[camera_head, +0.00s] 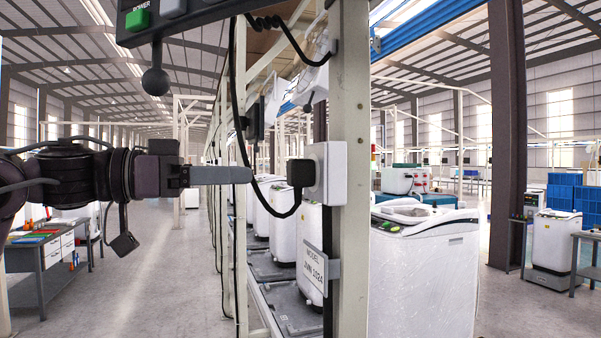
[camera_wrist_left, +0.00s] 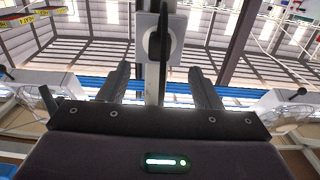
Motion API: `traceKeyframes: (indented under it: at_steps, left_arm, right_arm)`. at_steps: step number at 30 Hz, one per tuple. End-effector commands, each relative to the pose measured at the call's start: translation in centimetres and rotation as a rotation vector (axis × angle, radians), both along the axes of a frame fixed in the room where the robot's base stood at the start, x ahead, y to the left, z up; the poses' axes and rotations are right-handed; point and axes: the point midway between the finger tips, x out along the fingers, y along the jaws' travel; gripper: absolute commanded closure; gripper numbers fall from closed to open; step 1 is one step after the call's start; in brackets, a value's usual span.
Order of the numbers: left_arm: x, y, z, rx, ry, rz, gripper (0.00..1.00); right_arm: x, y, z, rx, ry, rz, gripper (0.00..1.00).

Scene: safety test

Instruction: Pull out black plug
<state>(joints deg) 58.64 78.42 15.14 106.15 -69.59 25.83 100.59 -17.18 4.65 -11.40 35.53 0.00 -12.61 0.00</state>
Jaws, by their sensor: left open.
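The black plug (camera_head: 300,172) sits in a white socket box (camera_head: 331,172) on a pale upright post, with a black cable running from it. My left gripper (camera_head: 250,175) comes in from the left at about the plug's height, its fingertips a short way left of the plug and apart from it. In the left wrist view my left gripper (camera_wrist_left: 160,85) has its two fingers spread apart with nothing between them. The black plug (camera_wrist_left: 158,45) and the white socket box (camera_wrist_left: 176,42) show ahead, between and beyond the fingers. My right gripper is in neither view.
A hanging control box with a green button (camera_head: 138,19) is above my left arm. The pale post (camera_head: 350,240) carries a model sign (camera_head: 314,268). Loose black cable (camera_head: 240,120) hangs behind the fingertips. White machines (camera_head: 424,270) stand to the right, and a workbench (camera_head: 45,255) to the left.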

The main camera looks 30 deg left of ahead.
Motion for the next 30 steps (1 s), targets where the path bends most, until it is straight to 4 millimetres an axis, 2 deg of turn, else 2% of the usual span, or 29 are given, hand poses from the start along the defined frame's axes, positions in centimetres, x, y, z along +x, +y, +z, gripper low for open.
traceKeyframes:
  at_steps: [8, 21, 30]
  left_arm:
    - [0.9, -0.7, 0.2, 0.0, 0.0, -0.001, 0.42]
    - [5.4, -4.6, 0.4, -0.001, 0.001, -0.002, 0.42]
    - [6.9, -5.8, 0.1, -0.001, -0.001, 0.0, 0.42]
  right_arm:
    - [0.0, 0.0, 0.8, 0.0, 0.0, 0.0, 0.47]
    - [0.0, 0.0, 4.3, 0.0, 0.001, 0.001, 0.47]
    - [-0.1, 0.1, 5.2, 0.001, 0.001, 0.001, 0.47]
